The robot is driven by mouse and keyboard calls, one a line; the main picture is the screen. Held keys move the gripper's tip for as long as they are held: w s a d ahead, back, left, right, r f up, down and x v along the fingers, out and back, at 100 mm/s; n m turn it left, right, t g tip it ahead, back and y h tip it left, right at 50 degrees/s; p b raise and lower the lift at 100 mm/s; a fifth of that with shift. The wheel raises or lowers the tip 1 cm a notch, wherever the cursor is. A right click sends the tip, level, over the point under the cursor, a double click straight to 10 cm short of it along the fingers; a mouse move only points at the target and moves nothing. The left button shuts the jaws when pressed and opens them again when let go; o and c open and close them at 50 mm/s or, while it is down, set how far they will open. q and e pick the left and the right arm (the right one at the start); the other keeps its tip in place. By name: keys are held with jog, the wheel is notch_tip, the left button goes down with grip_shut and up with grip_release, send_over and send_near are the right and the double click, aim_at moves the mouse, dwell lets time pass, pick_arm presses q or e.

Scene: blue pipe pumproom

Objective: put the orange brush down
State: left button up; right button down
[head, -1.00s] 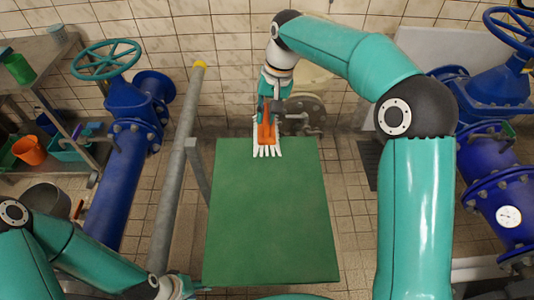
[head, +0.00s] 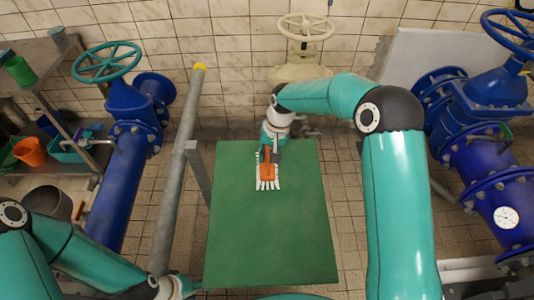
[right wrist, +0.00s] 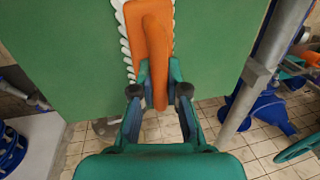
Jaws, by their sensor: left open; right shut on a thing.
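The orange brush (head: 266,173) with white bristles is over the far part of the green tabletop (head: 270,235). My right gripper (head: 269,154) is shut on the brush's handle. In the right wrist view the orange brush (right wrist: 152,40) runs between the two fingers of the right gripper (right wrist: 158,82), with white bristles showing along its edges. I cannot tell whether the brush touches the tabletop. My left gripper (head: 187,288) is low at the bottom edge of the head view, by the table's near left corner. It is open, mostly cut off and apart from the brush.
The middle and near parts of the tabletop are bare. A grey post (head: 180,165) stands left of the table. Blue pipes with valves (head: 120,180) stand at both sides. A shelf (head: 40,85) at the left holds an orange bucket (head: 30,151) and other containers.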

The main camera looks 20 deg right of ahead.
jog(key=c, duration=1.2)
grip_release()
notch_tip(320, 180, up, 12)
jog(key=d+b, duration=0.1)
jog(key=d, duration=0.1)
jog(key=shift+s, duration=0.35)
jog(key=shift+d, duration=0.1)
